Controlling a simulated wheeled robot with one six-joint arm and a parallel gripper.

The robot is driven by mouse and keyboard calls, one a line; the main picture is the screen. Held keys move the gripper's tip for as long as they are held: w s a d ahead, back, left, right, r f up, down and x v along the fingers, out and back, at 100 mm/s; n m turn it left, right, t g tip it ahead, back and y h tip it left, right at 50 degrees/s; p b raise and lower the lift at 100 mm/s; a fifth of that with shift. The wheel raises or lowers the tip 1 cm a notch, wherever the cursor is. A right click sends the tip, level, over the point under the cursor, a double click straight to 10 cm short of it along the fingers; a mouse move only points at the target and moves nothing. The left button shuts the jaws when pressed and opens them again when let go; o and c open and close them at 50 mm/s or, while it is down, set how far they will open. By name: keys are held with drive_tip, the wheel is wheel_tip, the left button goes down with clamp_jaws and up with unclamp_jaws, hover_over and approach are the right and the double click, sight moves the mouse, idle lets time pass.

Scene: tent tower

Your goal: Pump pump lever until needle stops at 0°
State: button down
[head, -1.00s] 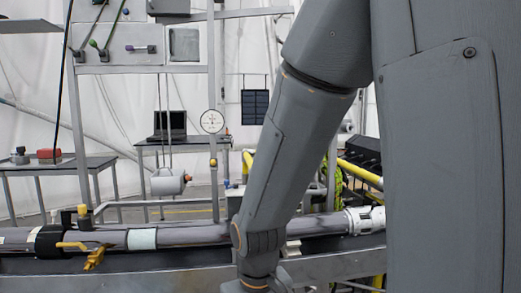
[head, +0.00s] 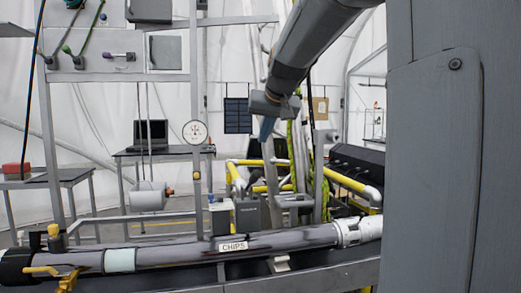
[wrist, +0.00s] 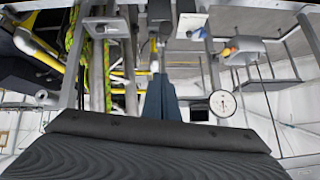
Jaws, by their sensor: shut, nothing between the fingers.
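A round white dial gauge (head: 195,132) is fixed on an upright post of the metal frame. It also shows in the wrist view (wrist: 222,103); its needle is too small to read. A lever with a green knob (head: 72,52) and a short lever with a purple knob (head: 121,56) are on the grey panel at upper left. I cannot tell which lever is the pump lever. My gripper (head: 267,130) points downward, right of the gauge and apart from the levers. Its bluish fingers (wrist: 160,98) are shut with nothing between them.
A long grey pipe marked CHIPS (head: 180,249) runs across the front. A grey cylinder (head: 150,196) hangs below the frame. A table with a laptop (head: 151,134) stands behind. Yellow rails (head: 350,183) and hoses are at right. My arm hides part of the right side.

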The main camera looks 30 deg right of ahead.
drive_tip(key=p+x, duration=0.2)
drive_tip(key=x, duration=0.6)
drive_tip(key=shift+f, duration=0.1)
drive_tip(key=f, duration=0.2)
drive_tip(key=s+a+f+p, duration=0.1)
drive_tip(key=shift+f, duration=0.3)
drive_tip(key=shift+s+f, duration=0.1)
drive_tip(key=shift+f, duration=0.15)
drive_tip(key=shift+f, duration=0.15)
